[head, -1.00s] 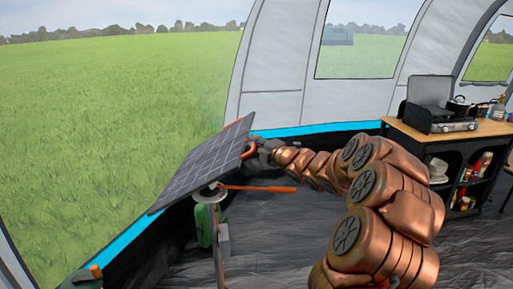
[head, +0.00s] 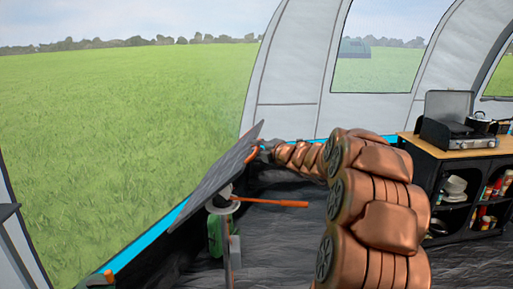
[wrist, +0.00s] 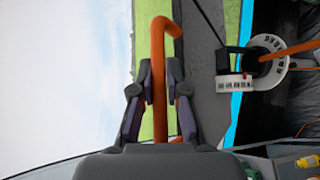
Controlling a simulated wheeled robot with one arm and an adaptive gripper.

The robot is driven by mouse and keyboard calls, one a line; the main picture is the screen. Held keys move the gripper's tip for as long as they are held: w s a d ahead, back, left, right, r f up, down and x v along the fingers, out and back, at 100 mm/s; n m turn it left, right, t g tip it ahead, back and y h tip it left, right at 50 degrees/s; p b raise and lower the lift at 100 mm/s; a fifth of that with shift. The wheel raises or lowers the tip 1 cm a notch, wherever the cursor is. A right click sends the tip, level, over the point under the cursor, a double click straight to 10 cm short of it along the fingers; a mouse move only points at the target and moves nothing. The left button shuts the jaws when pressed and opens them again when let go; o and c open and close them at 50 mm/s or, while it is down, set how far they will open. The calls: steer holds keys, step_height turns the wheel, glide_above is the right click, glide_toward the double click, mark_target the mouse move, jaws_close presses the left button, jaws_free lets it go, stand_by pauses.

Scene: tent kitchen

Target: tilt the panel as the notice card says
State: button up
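The dark solar panel (head: 215,168) stands on a post by the tent's open side. It is steeply tilted, its right end high and its left end low. An orange handle (wrist: 159,80) with a bent end is at its upper edge. My gripper (wrist: 159,85) has one finger on each side of the handle and appears closed on it. In the head view my gripper (head: 262,149) is small at the panel's upper right edge. A white plate with dark marks (wrist: 233,83) shows beside a round pale ring (wrist: 268,45). I cannot make out a notice card.
An orange lever (head: 275,203) sticks out right from the post below the panel. A green object (head: 215,236) stands at the post's foot. A cabinet (head: 455,143) with a camp stove (head: 460,135) is at the right. Dark floor between them looks clear.

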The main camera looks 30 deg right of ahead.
steer(key=o, duration=0.4)
steer(key=s, duration=0.4)
steer(key=s+r, duration=0.1)
steer(key=s, duration=0.6)
steer(key=shift+s+d+r, duration=0.15)
steer(key=shift+s+r, duration=0.25)
stand_by(0.4)
